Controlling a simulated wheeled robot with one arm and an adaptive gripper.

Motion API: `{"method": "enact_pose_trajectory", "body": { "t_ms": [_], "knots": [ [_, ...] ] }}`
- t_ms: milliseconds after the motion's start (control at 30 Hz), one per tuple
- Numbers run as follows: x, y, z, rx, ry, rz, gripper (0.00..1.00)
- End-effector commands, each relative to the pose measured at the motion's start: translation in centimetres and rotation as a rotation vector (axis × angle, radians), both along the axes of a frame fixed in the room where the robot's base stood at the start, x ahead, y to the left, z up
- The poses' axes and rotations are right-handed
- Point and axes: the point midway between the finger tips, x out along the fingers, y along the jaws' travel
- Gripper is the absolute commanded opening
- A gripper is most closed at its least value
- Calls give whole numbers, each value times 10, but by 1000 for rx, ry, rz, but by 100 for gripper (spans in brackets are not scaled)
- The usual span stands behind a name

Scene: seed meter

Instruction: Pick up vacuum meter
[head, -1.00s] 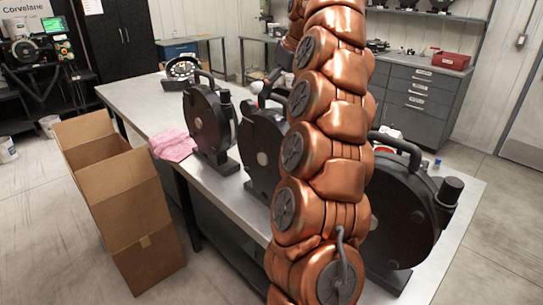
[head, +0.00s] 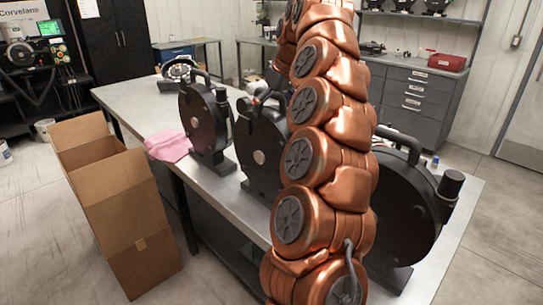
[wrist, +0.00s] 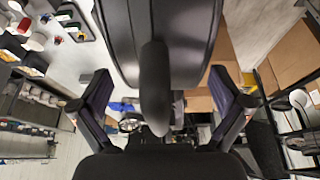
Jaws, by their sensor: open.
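Several black, round vacuum meters with curved carry handles stand on the metal table. The left one (head: 204,122) is in plain view. The middle one (head: 258,158) is partly behind my copper arm, and the large right one (head: 405,205) is partly covered by it too. In the wrist view a dark meter body (wrist: 160,35) fills the top centre, with a dark rounded handle (wrist: 155,88) end-on below it. My gripper (wrist: 163,93) is open, with one finger on each side of this handle and visible gaps. My gripper is mostly hidden in the head view.
The table (head: 130,97) also holds a pink cloth (head: 168,146) at its left edge and a smaller ring-shaped device (head: 180,72) at the far end. An open cardboard box (head: 125,215) stands on the floor to the left. Grey drawers (head: 415,100) stand behind.

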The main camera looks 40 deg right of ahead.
Motion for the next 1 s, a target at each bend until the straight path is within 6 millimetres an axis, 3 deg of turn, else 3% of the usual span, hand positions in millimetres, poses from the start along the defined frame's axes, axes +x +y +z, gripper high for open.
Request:
{"method": "enact_pose_trajectory", "body": {
  "t_ms": [400, 1000],
  "knots": [
    [4, 1, -9, -1, -2, 2, 100],
    [4, 1, -9, -1, -2, 1, 38]
  ]
}}
